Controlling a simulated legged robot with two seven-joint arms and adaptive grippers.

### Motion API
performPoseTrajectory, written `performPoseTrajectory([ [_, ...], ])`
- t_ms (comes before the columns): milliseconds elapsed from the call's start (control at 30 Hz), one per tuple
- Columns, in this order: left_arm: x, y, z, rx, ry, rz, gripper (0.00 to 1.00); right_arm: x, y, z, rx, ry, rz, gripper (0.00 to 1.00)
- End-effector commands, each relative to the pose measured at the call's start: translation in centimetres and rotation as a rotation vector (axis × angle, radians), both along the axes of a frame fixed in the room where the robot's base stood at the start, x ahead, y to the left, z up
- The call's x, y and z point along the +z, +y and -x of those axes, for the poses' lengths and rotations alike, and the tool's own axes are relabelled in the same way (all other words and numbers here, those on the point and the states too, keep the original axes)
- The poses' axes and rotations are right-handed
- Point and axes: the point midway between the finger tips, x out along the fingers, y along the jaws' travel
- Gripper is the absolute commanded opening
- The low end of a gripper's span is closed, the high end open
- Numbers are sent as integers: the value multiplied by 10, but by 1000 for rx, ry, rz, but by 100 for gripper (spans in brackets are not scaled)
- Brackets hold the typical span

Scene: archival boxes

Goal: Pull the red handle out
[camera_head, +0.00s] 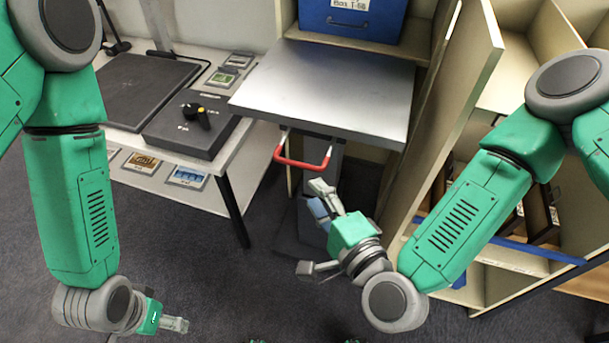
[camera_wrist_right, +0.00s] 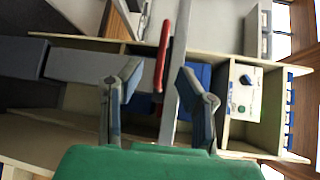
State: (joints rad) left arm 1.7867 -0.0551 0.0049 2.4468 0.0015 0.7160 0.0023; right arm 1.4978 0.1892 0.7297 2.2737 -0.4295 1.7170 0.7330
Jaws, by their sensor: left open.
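The red handle (camera_head: 300,164) is a U-shaped bar on the near edge of a grey metal shelf (camera_head: 330,85) in the head view. My right gripper (camera_head: 322,198) is just below and in front of it, pointing up towards it. In the right wrist view the fingers (camera_wrist_right: 158,78) are spread, and the red handle (camera_wrist_right: 163,55) shows between them, seemingly beyond the fingertips. I see no contact with the handle. My left gripper (camera_head: 177,323) is open and empty, low over the floor at the lower left, far from the handle.
A blue box (camera_head: 352,22) stands in the cabinet behind the metal shelf. A pale cabinet panel (camera_head: 455,100) rises right of the shelf, close to my right arm. A white desk (camera_head: 222,150) with dark flat cases is on the left. The floor (camera_head: 240,290) in front is clear.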

Motion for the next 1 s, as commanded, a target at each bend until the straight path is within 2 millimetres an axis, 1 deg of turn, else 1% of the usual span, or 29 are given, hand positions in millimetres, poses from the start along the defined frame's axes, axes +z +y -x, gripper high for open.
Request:
performPoseTrajectory([
  [33,0,0,0,0,0,0,71,1,-3,8,2,4,-2,31],
  [100,0,0,0,0,0,0,71,2,-7,16,3,3,0,31],
  [233,0,0,0,0,0,0,71,4,-12,25,3,1,0,31],
  [833,-1,0,-2,0,2,0,71,4,-13,28,4,0,3,31],
  [867,-1,0,-2,0,2,0,71,2,-13,28,11,2,12,31],
  [933,-1,0,-2,0,2,0,71,-8,-12,34,51,17,72,31],
  [967,-1,0,-2,0,2,0,71,-16,-12,38,82,28,118,31],
  [1000,-1,0,-2,0,2,0,71,-31,-13,46,138,48,199,31],
])
